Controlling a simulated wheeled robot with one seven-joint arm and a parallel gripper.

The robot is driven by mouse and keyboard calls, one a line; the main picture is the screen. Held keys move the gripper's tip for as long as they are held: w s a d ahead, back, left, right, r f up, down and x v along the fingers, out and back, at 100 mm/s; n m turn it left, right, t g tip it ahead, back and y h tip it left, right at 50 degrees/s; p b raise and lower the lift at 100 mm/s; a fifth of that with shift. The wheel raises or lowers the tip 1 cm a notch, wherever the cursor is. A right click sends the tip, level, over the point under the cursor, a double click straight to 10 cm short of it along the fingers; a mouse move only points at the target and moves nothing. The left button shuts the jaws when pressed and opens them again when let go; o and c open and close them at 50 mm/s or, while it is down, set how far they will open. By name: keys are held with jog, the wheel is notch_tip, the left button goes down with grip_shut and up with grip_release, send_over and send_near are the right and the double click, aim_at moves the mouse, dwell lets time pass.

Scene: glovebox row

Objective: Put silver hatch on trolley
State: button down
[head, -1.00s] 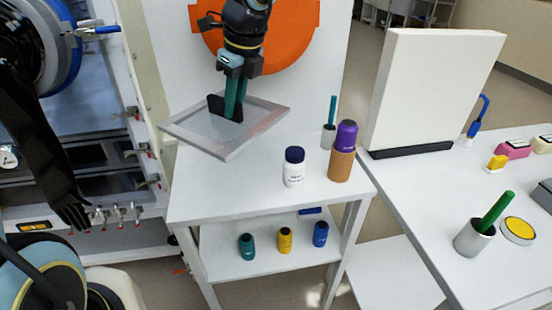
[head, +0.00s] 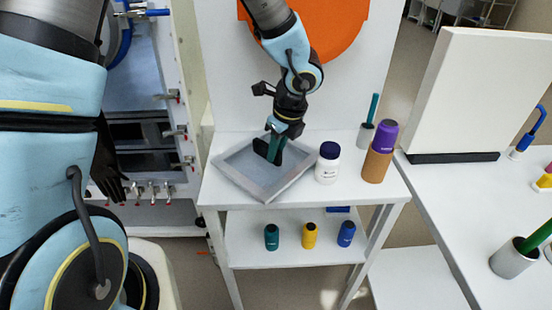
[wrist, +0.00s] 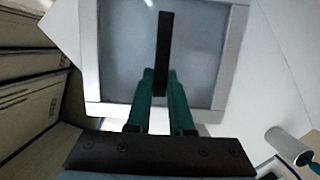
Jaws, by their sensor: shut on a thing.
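The silver hatch (head: 240,178) is a square framed panel with a greyish pane and a black upright handle (head: 264,149). It also shows in the wrist view (wrist: 236,50), with its handle between my fingers. My gripper (head: 275,150) is shut on the handle, with its green fingers on either side. The hatch is over the left part of the white trolley's top (head: 305,195), near a white bottle. I cannot tell whether it touches the top.
On the trolley's top, a white bottle with a dark cap (head: 328,165) stands close to the hatch's right corner. A purple-topped bottle in a brown holder (head: 379,152) and a cup with a teal stick (head: 366,135) stand farther right. Small bottles (head: 309,235) are on the lower shelf.

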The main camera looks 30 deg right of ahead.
jog(key=shift+f, duration=1.3)
jog(key=c, duration=0.8)
grip_release()
jog(key=v, duration=1.2)
jog(key=w+a+n, duration=0.2)
jog(key=a+n, duration=0.8)
jog(key=a, duration=0.1)
jog(key=w+a+n+g, duration=0.1)
jog(key=w+a+n, duration=0.2)
jog(key=a+n, duration=0.7)
jog(key=w+a+n+h, duration=0.1)
jog(key=w+a+n, duration=0.1)
jog(key=a+n, duration=0.9)
jog(key=shift+w+a, duration=0.25)
jog(key=shift+a, duration=0.5)
jog(key=shift+r, duration=0.1)
